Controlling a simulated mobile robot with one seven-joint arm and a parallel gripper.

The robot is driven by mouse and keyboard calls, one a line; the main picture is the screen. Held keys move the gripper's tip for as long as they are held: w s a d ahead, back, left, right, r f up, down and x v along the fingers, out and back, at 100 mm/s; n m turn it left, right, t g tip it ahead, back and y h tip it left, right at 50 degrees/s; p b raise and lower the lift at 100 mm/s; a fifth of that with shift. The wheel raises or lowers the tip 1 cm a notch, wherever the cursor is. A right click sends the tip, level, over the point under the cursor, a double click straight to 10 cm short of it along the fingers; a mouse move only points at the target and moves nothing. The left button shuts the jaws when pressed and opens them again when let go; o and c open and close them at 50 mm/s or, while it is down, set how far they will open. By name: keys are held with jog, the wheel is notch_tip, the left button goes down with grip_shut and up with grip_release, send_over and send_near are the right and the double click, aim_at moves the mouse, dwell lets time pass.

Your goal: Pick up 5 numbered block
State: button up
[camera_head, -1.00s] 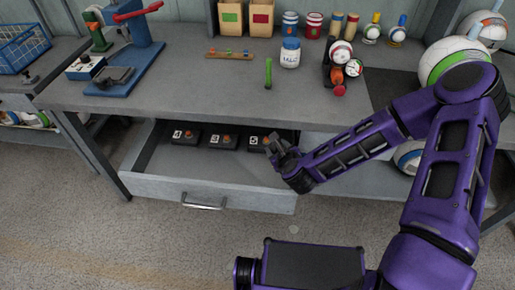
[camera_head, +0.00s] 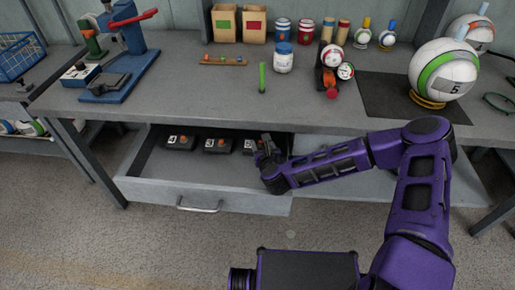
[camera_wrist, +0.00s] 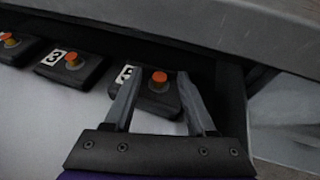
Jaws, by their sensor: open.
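The block numbered 5 (camera_wrist: 158,96) is dark with an orange knob and a white number label. It sits at the right end of the row in the open drawer (camera_head: 190,191). In the wrist view it lies between the two fingers of my open gripper (camera_wrist: 159,78), with the knob near the fingertips and the label partly behind the left finger. I cannot tell whether the fingers touch it. In the head view my gripper (camera_head: 267,148) is at the drawer's right end and partly hides block 5 (camera_head: 249,147).
Block 3 (camera_wrist: 70,68) and another numbered block (camera_wrist: 14,46) sit to the left in the drawer. The table's front edge (camera_wrist: 250,35) overhangs just beyond the blocks. The drawer's right wall (camera_wrist: 232,100) is close to my right finger.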

jog(key=shift+w+a+f, duration=0.1)
jog(key=shift+w+f, duration=0.05)
jog(key=shift+w, duration=0.25)
jog(key=shift+c, duration=0.2)
grip_shut()
